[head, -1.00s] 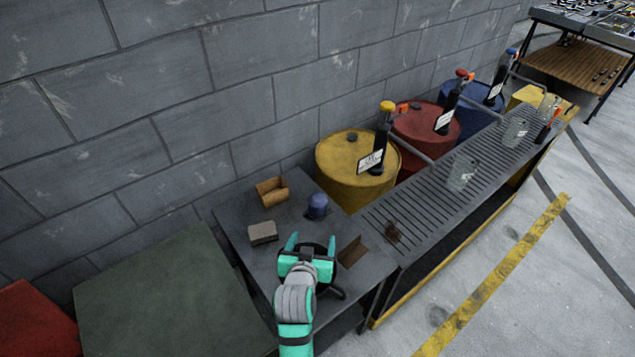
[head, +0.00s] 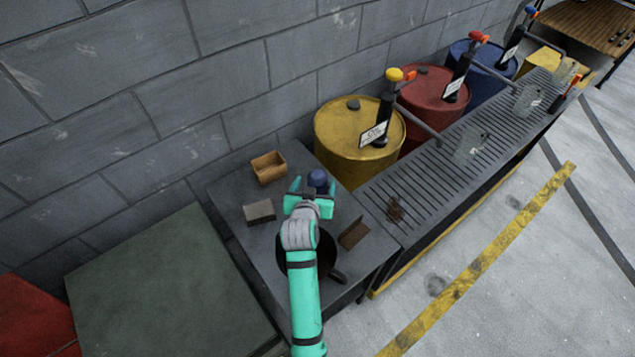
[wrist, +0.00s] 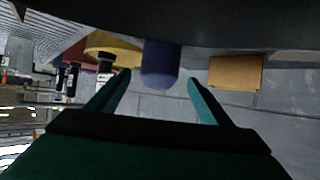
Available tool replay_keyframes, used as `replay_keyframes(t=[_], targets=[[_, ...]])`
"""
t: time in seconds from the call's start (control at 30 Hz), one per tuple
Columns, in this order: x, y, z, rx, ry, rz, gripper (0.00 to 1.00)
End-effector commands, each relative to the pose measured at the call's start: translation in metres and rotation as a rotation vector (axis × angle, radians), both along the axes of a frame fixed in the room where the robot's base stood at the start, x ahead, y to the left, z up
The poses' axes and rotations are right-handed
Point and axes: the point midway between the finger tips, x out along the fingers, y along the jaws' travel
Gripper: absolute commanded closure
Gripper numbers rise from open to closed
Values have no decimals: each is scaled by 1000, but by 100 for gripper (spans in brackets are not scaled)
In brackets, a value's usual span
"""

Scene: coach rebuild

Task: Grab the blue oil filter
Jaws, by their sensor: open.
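The blue oil filter (head: 318,179) stands on the grey side table (head: 228,190) in the head view. Its lower part is hidden behind my gripper (head: 310,186). My gripper is open, with its fingers pointing at the filter. In the wrist view, the picture is upside down, and the filter (wrist: 160,64) shows between and ahead of the two open fingertips (wrist: 157,80). I cannot tell whether the filter is between the fingers or just beyond them. Nothing is held.
A tan open box (head: 269,168), a grey block (head: 259,212) and a brown piece (head: 353,233) lie nearby. A dark pan-like object (head: 328,262) sits under my arm. The yellow drum (head: 345,130) and slatted rack (head: 425,180) are to the right; the block wall stands behind.

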Motion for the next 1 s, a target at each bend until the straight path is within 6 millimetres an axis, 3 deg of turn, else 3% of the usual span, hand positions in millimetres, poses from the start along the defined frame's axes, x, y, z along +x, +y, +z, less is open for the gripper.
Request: replay_keyframes(t=[0.3,0.6,0.67,0.83,1.0], targets=[[36,-8,-18,0,-1,-2,27],[40,-9,-20,1,-1,-3,27],[40,-9,-20,1,-1,-3,39],[40,-9,-20,1,-1,-3,79],[40,-9,-19,0,-3,-3,81]])
